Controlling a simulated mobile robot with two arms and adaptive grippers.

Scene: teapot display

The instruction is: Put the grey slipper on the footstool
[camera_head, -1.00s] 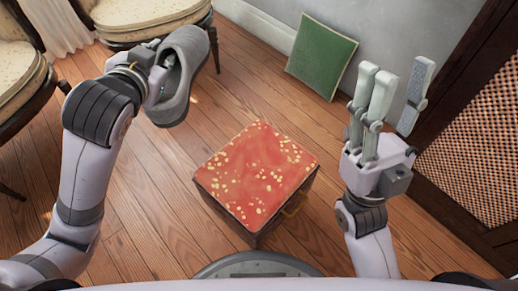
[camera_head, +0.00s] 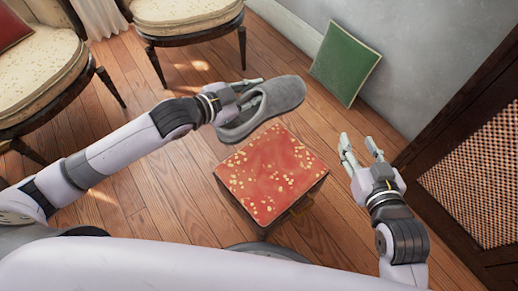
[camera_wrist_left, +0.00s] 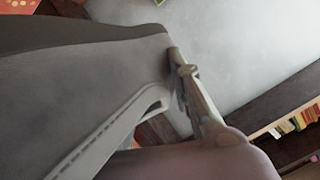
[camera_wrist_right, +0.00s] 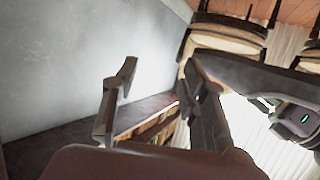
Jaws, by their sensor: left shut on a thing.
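The grey slipper (camera_head: 272,104) is held in my left gripper (camera_head: 246,98), which is shut on its opening edge. In the head view the slipper shows above the far left part of the footstool's red, yellow-spotted top (camera_head: 270,172); it appears raised, with the exact height unclear. The slipper also fills much of the left wrist view (camera_wrist_left: 85,85), with one finger against it. My right gripper (camera_head: 362,145) is open and empty, to the right of the footstool. Its two spread fingers also show in the right wrist view (camera_wrist_right: 155,85).
A green cushion (camera_head: 345,62) leans on the grey wall at the back. Cream-seated chairs (camera_head: 185,12) stand at the back left. A dark cabinet with a woven panel (camera_head: 480,165) is at the right. Wooden floor (camera_head: 165,200) is clear left of the footstool.

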